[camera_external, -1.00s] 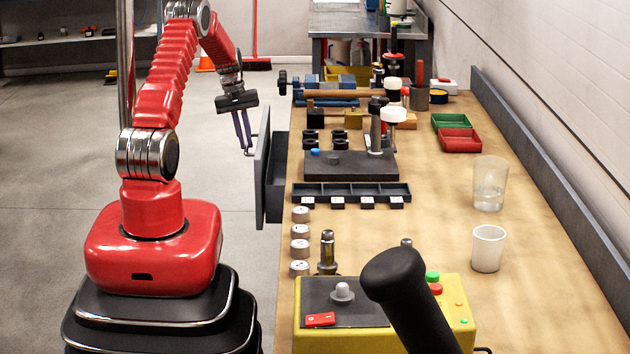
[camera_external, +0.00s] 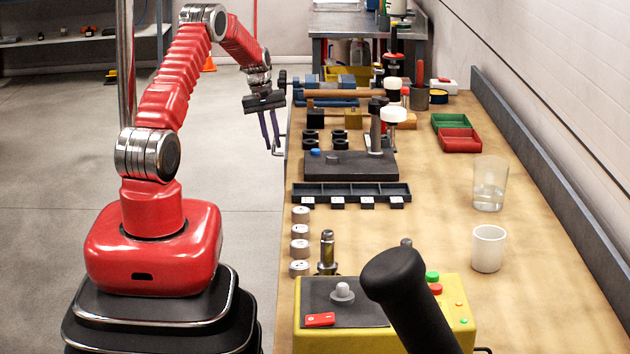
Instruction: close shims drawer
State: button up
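The shims drawer no longer stands out from the left side of the workbench. Only its thin metal handle (camera_external: 281,140) shows at the bench's left edge, and the drawer front is too edge-on to make out. My gripper (camera_external: 272,147) points down just left of the handle, with its fingertips close to it. I cannot tell whether they touch. The two dark fingers look nearly parallel with a narrow gap, and nothing shows between them.
The wooden workbench (camera_external: 440,240) carries a black compartment tray (camera_external: 350,187), a dark fixture plate (camera_external: 350,167), a yellow control box (camera_external: 450,300) and a white cup (camera_external: 488,248). The floor (camera_external: 245,210) left of the bench is clear.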

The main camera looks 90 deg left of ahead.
jog(key=o, duration=0.3)
jog(key=s+r, duration=0.1)
jog(key=r, duration=0.8)
jog(key=s+r, duration=0.1)
jog(key=r, duration=0.3)
jog(key=shift+s+r, duration=0.25)
jog(key=shift+s, duration=0.05)
jog(key=shift+c, duration=0.4)
